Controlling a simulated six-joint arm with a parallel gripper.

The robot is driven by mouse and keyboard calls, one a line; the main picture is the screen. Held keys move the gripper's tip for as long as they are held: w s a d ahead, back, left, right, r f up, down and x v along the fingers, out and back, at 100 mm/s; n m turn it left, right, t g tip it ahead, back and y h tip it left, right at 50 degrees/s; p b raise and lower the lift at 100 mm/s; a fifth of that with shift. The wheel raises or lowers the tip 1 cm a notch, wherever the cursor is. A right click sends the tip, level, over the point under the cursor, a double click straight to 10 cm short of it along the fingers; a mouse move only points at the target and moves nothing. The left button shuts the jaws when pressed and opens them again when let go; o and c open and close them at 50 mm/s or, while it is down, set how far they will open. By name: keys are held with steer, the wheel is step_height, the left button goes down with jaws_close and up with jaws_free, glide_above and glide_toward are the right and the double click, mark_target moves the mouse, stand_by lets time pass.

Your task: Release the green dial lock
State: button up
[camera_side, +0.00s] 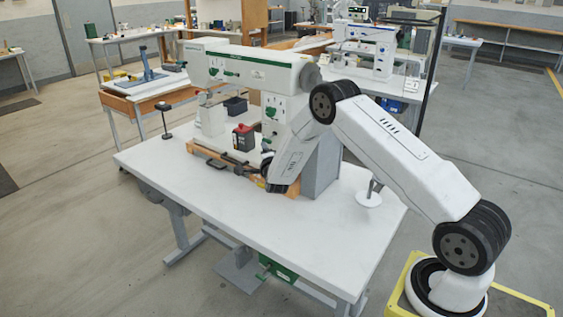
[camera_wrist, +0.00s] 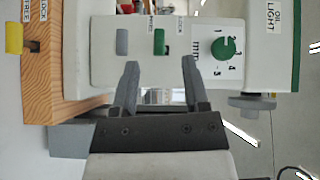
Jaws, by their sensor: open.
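A round green dial (camera_wrist: 224,47) with numbers around it and a "mm" mark sits on the white machine face in the wrist view. In the side view, my forearm and wrist hide part of the white press (camera_side: 228,62).
A yellow tab (camera_wrist: 14,37) by "LOCK" and "FREE" labels sits on the wooden base (camera_wrist: 75,60) at the wrist view's left. A red-and-dark box (camera_side: 243,138) stands near the press. The white table's (camera_side: 290,235) front is clear.

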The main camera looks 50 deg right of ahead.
mark_target(267, 141)
steer(key=shift+s+d+f+m+h, duration=0.15)
steer(key=shift+d+f+m+h, duration=0.05)
steer(key=shift+d+m+h, duration=0.2)
steer(key=shift+s+d+f+m+h, duration=0.15)
steer(key=shift+d+m+h, duration=0.15)
steer(key=shift+d+m, duration=0.15)
steer(key=shift+w+d, duration=0.15)
steer(key=shift+w, duration=0.05)
steer(key=shift+x, duration=3.7)
jaws_close()
